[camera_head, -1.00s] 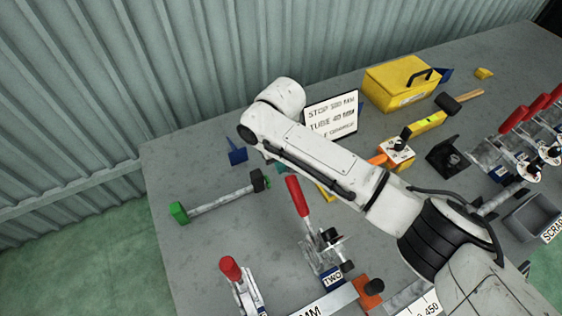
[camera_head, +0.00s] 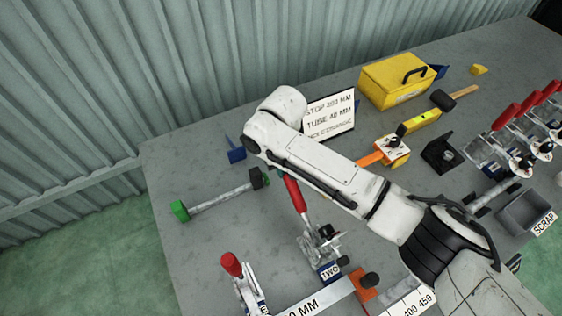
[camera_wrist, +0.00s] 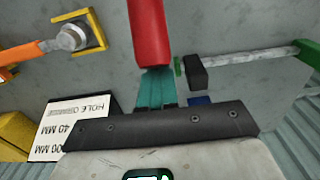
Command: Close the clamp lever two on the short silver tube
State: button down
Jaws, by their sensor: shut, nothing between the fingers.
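The clamp labelled TWO (camera_head: 331,271) stands at the front of the bench in the head view. Its red lever handle (camera_head: 296,194) is raised and tilts toward the upper left, its upper end close to my forearm. In the wrist view the same red handle (camera_wrist: 148,35) sits just beyond my gripper (camera_wrist: 155,76). The teal fingers are together with nothing seen between them. The handle overlaps the fingertips, and I cannot tell whether they touch. A silver tube (camera_head: 222,200) with green and black ends lies left.
Another red-handled clamp (camera_head: 231,265) stands at the front left. A sign (camera_head: 328,114), a yellow toolbox (camera_head: 397,82), an orange-handled tool (camera_head: 370,158) and a scrap bin (camera_head: 525,212) surround my arm. Several red-handled clamps are at right.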

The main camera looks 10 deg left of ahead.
jog(key=shift+s+d+r+p, duration=0.35)
jog(key=shift+s+r, duration=0.05)
jog(key=shift+s, duration=0.2)
jog(key=shift+s+d+r+p, duration=0.3)
jog(key=shift+s+d+r, duration=0.1)
jog(key=shift+s, duration=0.15)
jog(key=shift+s+d+r, duration=0.2)
jog(key=shift+s+r, duration=0.05)
jog(key=shift+r, duration=0.35)
jog(key=shift+s+r, duration=0.1)
jog(key=shift+s+d+r, duration=0.45)
jog(key=shift+s+r, duration=0.05)
jog(key=shift+s, duration=0.1)
jog(key=shift+s+d+r, duration=0.4)
jog(key=shift+s+r, duration=0.05)
jog(key=shift+s, duration=0.15)
